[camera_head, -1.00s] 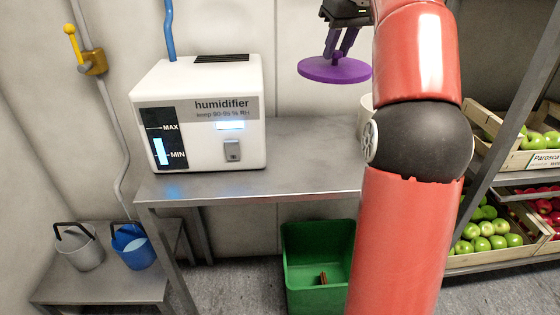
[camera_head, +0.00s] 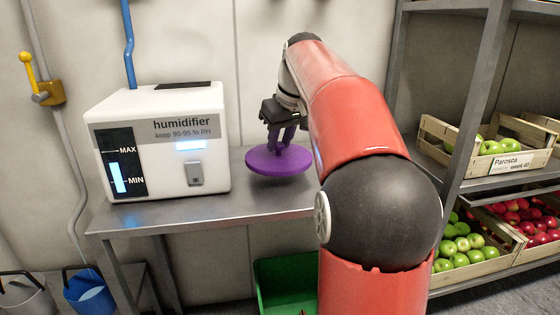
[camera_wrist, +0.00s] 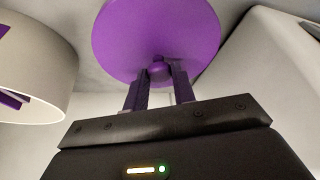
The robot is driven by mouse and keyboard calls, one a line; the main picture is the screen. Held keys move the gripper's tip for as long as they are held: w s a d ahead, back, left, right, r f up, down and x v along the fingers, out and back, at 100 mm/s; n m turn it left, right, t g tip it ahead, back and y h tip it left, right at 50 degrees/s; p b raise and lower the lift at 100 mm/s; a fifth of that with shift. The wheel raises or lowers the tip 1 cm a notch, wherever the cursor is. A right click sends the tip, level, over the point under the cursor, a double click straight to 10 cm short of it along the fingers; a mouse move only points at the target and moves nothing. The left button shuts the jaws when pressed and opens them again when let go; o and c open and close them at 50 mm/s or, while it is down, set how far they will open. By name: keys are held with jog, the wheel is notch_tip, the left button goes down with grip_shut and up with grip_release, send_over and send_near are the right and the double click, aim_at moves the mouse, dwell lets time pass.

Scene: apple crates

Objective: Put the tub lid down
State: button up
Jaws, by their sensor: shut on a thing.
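The tub lid (camera_head: 278,161) is a flat purple disc with a small knob (camera_wrist: 158,72). My gripper (camera_head: 281,145) is shut on the knob from above, and the lid hangs about level. The lid is low over the metal table (camera_head: 245,205), right of the humidifier, with a shadow under it. I cannot tell whether it touches the table. In the wrist view, my gripper (camera_wrist: 158,85) has a finger on each side of the knob. A pale round tub (camera_wrist: 35,65) with purple markings stands to the left there. My arm hides that spot in the head view.
A white humidifier (camera_head: 160,145) stands on the table's left part. A green bin (camera_head: 285,285) is below the table. A rack (camera_head: 480,110) with apple crates (camera_head: 510,170) is at the right. Two buckets (camera_head: 90,295) are low at left.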

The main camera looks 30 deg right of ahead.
aim_at(282, 148)
jog(key=shift+f+b, duration=0.5)
jog(key=shift+f, duration=1.4)
jog(key=shift+f, duration=0.15)
jog(key=o, duration=1)
